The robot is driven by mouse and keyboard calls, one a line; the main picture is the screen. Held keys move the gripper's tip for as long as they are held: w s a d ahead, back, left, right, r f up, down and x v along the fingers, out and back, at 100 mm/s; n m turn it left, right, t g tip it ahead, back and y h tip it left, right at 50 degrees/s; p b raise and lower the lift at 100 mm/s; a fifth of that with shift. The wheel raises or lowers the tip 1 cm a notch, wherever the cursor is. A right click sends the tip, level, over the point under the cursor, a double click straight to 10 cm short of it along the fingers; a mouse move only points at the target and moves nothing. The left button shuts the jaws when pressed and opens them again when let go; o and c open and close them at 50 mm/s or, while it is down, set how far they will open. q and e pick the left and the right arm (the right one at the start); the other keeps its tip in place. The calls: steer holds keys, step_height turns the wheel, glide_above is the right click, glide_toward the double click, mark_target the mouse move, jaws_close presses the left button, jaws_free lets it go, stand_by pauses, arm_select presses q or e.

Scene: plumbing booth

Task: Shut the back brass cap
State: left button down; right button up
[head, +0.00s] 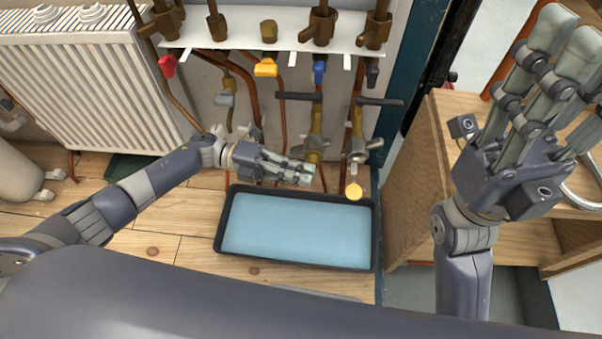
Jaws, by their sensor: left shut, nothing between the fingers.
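A round yellow brass cap (354,191) hangs below the right-hand valve, over the tray. A brass fitting (316,150) sits on the middle pipe, just above my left fingertips. I cannot tell for certain which brass piece is the back cap. My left gripper (303,174) is shut and empty, reaching in from the left with its fingers pointing right. Its tips are left of the yellow cap and apart from it; whether they touch the middle fitting is unclear. My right gripper (560,95) is raised at the right, fingers spread and empty, far from the pipes.
A black tray with a blue inside (295,228) lies on the wooden floor below the pipes. A white radiator (95,85) stands at the left. A white rail (270,45) with several valves runs above. A wooden cabinet (412,185) stands at the right.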

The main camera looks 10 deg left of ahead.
stand_by(0.5)
arm_select(q)
step_height(320, 180, up, 10)
stand_by(0.6)
